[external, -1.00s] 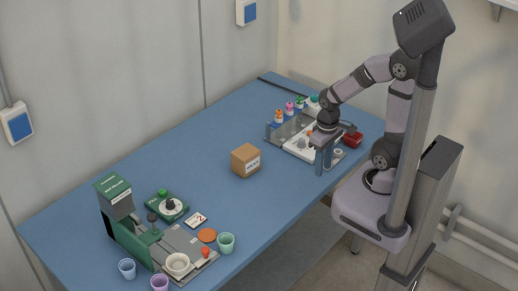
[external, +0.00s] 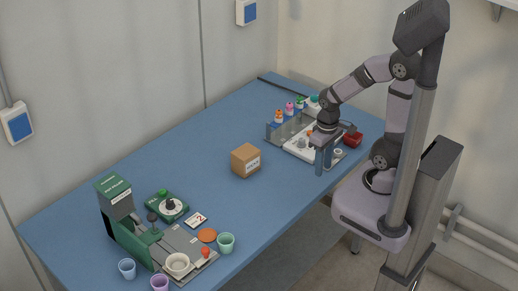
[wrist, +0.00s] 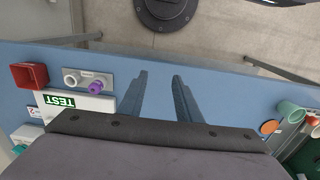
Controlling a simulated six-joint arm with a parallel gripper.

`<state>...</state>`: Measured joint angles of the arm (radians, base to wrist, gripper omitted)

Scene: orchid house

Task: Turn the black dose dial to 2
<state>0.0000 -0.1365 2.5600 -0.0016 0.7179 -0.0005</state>
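The black dose dial (external: 170,204) sits on a green unit with a pale round face, at the left part of the table in the external view. A card reading 2 (external: 197,220) lies to the right of the dial unit. The dial's pointer setting is too small to read. My gripper (external: 325,172) is at the right part of the table, far from the dial. In the wrist view its two fingers (wrist: 160,85) stand apart with nothing between them, over bare blue table. The dial is not clearly visible in the wrist view.
A green dispenser (external: 122,220) stands left of the dial, with a white bowl (external: 177,263) and cups before it. A cardboard box (external: 245,160) stands between dial and gripper. A white station (external: 300,143) with bottles is beside the gripper. The table (external: 190,155) is clear behind the box.

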